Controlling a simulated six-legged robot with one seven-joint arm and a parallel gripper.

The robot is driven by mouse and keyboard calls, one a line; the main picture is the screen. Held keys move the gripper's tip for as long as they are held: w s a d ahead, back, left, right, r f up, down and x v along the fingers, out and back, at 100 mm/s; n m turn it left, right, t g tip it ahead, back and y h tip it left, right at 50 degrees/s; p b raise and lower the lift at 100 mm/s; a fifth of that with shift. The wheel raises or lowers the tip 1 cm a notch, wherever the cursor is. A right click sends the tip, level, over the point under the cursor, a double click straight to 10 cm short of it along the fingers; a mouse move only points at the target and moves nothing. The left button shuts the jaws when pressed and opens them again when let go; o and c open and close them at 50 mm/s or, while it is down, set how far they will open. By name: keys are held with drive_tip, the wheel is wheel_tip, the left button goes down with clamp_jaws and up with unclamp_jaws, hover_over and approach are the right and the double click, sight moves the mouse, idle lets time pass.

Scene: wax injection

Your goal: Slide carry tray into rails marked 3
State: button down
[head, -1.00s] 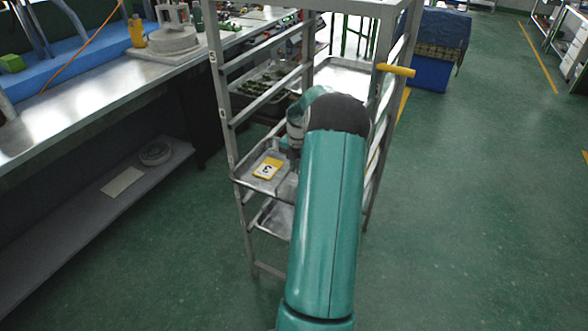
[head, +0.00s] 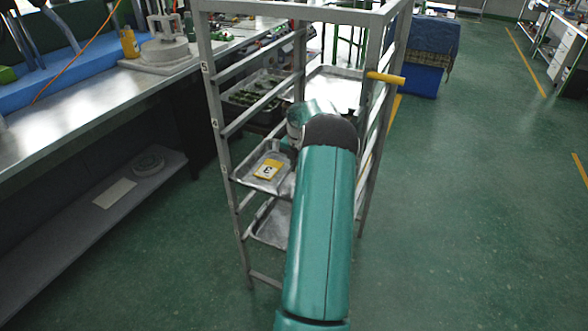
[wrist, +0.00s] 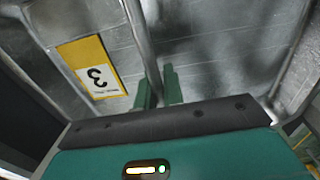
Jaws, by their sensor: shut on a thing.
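The carry tray is a shallow grey metal tray (head: 250,176) with a yellow-edged card (head: 268,170) marked 3. In the head view it sits at rack height, below the mark 4 on the rack's left post, level or nearly so. The wrist view shows its metal surface (wrist: 215,65) and the card (wrist: 92,66) close up. My gripper (wrist: 158,85) is shut on the tray, its green fingers close together near the tray's edge. In the head view my arm hides the gripper and the tray's right part. I cannot tell how fully the tray sits on its rails.
A grey metal rack (head: 216,110) with side rails stands ahead. Another tray (head: 272,228) sits lower in it. A yellow handle (head: 385,78) sticks out at its right. A workbench (head: 90,115) runs along the left. Green floor (head: 470,220) is open on the right.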

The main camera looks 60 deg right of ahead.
drive_tip(key=shift+w+d, duration=0.15)
drive_tip(key=shift+d, duration=1.15)
drive_tip(key=shift+w+d, duration=0.1)
drive_tip(key=shift+d, duration=1.2)
drive_tip(key=c, duration=1.4)
unclamp_jaws()
drive_tip(key=shift+c, duration=0.2)
wheel_tip(320, 180, up, 14)
drive_tip(key=shift+s, duration=0.35)
drive_tip(key=shift+f, duration=0.1)
